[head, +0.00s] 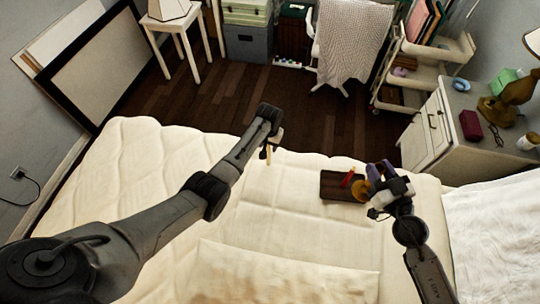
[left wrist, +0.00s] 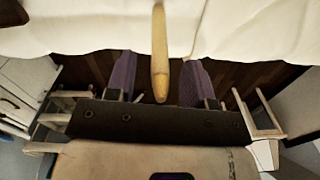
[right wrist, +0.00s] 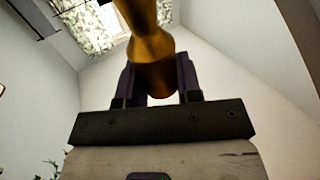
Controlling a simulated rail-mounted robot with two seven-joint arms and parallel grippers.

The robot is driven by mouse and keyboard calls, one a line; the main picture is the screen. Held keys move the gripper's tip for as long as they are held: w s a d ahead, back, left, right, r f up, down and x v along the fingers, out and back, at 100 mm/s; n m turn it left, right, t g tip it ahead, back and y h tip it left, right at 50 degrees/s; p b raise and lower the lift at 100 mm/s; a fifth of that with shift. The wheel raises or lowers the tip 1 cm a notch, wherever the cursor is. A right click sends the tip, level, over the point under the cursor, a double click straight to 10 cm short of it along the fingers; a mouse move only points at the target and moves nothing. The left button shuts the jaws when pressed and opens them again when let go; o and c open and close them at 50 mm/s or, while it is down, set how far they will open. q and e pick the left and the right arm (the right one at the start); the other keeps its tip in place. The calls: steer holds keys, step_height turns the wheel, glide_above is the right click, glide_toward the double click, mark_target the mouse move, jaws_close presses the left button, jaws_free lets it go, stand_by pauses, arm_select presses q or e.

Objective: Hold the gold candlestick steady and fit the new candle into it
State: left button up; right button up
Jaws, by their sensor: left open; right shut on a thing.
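The gold candlestick (head: 360,188) lies tilted at the right of the bed, beside a dark brown board. My right gripper (head: 377,174) is shut on it; in the right wrist view the candlestick (right wrist: 152,48) runs up from between the fingers (right wrist: 155,88). A slim pale tan stick, which looks like the candle (left wrist: 160,50), lies between the spread fingers of my open left gripper (left wrist: 158,85). In the head view the left gripper (head: 270,138) is over the bed's far edge, with a small pale piece (head: 267,152) just below it. The candlestick's socket is not clear.
The dark board (head: 333,187) lies on the cream bed (head: 290,210) with a small red stick (head: 347,178) on it. A pillow (head: 285,275) is at the near side. A cluttered white cabinet (head: 430,135) stands beyond the right edge.

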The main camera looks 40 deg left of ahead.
arm_select(q)
steer(key=shift+c, duration=0.4)
jaws_close()
